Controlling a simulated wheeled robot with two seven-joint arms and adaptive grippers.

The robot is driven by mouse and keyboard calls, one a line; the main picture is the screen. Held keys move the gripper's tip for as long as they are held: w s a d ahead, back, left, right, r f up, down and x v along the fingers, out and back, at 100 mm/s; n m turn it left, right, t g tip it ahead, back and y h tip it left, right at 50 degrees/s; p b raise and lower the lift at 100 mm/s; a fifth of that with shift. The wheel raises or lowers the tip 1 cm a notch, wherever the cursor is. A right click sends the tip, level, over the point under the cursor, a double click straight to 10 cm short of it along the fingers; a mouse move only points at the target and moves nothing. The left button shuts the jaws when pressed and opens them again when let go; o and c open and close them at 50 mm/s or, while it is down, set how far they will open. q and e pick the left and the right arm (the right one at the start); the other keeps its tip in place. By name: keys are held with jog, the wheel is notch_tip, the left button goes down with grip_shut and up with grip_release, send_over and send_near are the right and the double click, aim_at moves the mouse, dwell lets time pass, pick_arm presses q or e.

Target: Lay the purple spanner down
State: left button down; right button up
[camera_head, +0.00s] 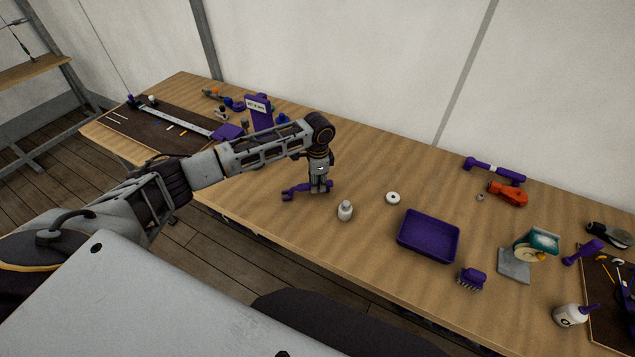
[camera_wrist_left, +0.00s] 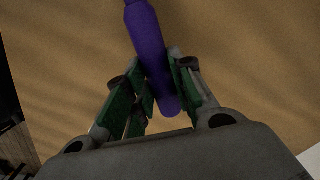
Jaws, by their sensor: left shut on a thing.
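The purple spanner (camera_head: 293,191) is at the middle of the workbench in the head view, sticking out to the left of my left gripper (camera_head: 319,190). The gripper points down and is shut on the spanner. In the left wrist view, the spanner's purple handle (camera_wrist_left: 148,42) runs between the fingers of my left gripper (camera_wrist_left: 160,88), slanting up and left over the wood. The spanner is at or close to the bench top; I cannot tell whether it touches. Part of it is hidden behind the fingers. My right gripper is not in view.
A small white bottle (camera_head: 345,211) stands just right of the gripper, with a white ring (camera_head: 393,198) and a purple tray (camera_head: 400,236) beyond. A purple brush (camera_head: 472,277) lies further right. Bare wood (camera_head: 375,160) lies behind the gripper.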

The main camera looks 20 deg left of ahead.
pick_arm(q)
jog(key=shift+f, duration=0.2)
dwell(0.5)
jog(key=c, duration=1.1)
grip_release()
jog(key=shift+c, duration=0.2)
jog(key=shift+o, duration=0.3)
jog(key=shift+o, duration=1.3)
jog(key=shift+r, duration=1.6)
jog(key=shift+r, duration=2.9)
